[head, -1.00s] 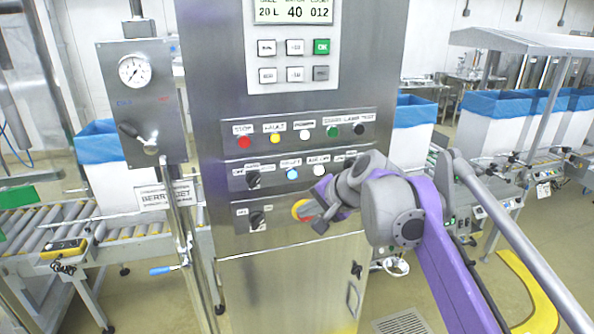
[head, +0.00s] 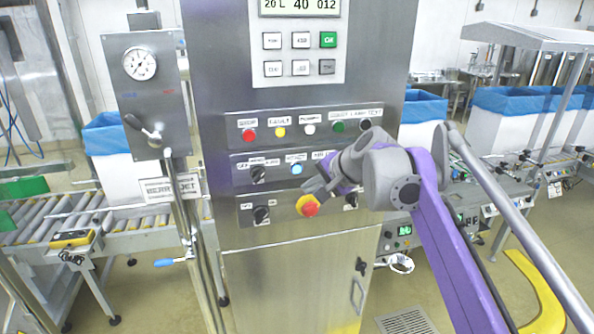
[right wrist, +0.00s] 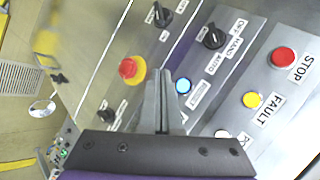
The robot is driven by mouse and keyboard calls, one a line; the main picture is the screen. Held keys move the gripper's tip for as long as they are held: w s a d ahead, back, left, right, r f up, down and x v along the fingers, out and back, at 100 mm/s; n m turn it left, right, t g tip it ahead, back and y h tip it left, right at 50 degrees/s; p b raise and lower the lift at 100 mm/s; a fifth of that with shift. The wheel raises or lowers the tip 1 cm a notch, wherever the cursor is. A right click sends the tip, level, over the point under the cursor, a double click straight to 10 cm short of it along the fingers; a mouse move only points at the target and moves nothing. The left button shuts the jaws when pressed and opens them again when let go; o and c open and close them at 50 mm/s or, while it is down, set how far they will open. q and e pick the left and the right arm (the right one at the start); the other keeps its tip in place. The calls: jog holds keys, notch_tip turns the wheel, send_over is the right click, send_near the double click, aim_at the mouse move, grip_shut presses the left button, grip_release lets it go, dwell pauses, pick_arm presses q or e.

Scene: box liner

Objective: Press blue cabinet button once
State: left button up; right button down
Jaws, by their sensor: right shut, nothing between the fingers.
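The blue button (head: 297,169) is on the middle row of the steel cabinet (head: 300,260), right of a black selector knob (head: 258,174). It shows a bright centre and also appears in the right wrist view (right wrist: 183,86), just right of the fingers. My right gripper (head: 309,186) is in front of the panel, just below and right of the blue button in the head view. Its fingers (right wrist: 161,76) are shut with nothing between them. I see a small gap beside the button; whether they touch the panel I cannot tell. My left gripper is out of view.
A red emergency stop on yellow (head: 308,205) lies close below my gripper. Red (head: 249,134), yellow (head: 280,132), white, green and black buttons line the row above. A pressure gauge post (head: 140,64) stands left, beside a roller conveyor (head: 125,226).

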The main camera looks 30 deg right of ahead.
aim_at(297, 169)
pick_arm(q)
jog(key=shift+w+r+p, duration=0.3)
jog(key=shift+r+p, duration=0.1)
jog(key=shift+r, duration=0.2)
pick_arm(e)
jog(key=shift+w+d, duration=0.25)
jog(key=shift+w, duration=0.7)
jog(key=shift+w+d, duration=0.2)
jog(key=shift+w, duration=0.7)
jog(key=shift+w+d, duration=0.25)
jog(key=shift+w, duration=0.7)
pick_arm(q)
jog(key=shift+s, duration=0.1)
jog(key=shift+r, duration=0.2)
pick_arm(e)
jog(key=shift+w, duration=0.1)
jog(key=shift+w+r, duration=0.1)
jog(key=shift+w, duration=0.05)
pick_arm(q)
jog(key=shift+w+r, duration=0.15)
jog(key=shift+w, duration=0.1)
pick_arm(e)
jog(key=shift+w+d, duration=0.1)
jog(key=shift+w, duration=0.1)
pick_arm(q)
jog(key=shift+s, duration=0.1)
pick_arm(e)
jog(key=shift+s, duration=0.1)
